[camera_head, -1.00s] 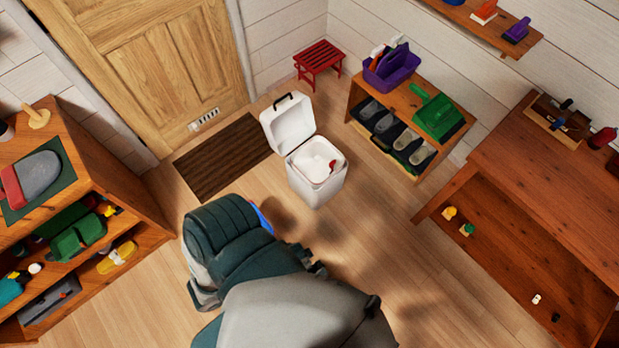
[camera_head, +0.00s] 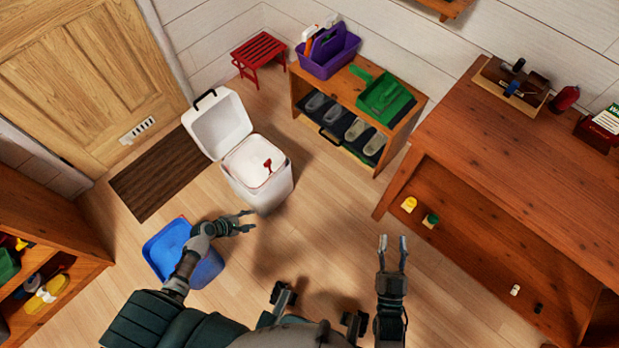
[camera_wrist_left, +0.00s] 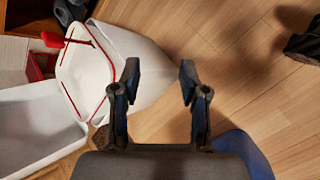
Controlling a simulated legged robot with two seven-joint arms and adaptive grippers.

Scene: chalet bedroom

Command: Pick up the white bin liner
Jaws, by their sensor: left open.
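The white bin liner (camera_head: 250,160) sits inside the white bin (camera_head: 262,192), with a red tie (camera_head: 267,165) showing on it. In the left wrist view the liner (camera_wrist_left: 85,78) has a red edge line and a raised red tie. My left gripper (camera_head: 248,221) is open and empty, just in front of the bin, over the floor side. In the left wrist view its fingers (camera_wrist_left: 158,80) are apart, to the right of the liner. My right gripper (camera_head: 393,243) is open and empty over the floor, right of the bin.
The bin's open lid (camera_head: 218,124) stands at its left. A blue tub (camera_head: 165,250) lies below my left forearm. A shoe shelf (camera_head: 400,130) with a purple caddy (camera_head: 328,55) is behind right. A wooden bench (camera_head: 470,150) is at right. Floor between is clear.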

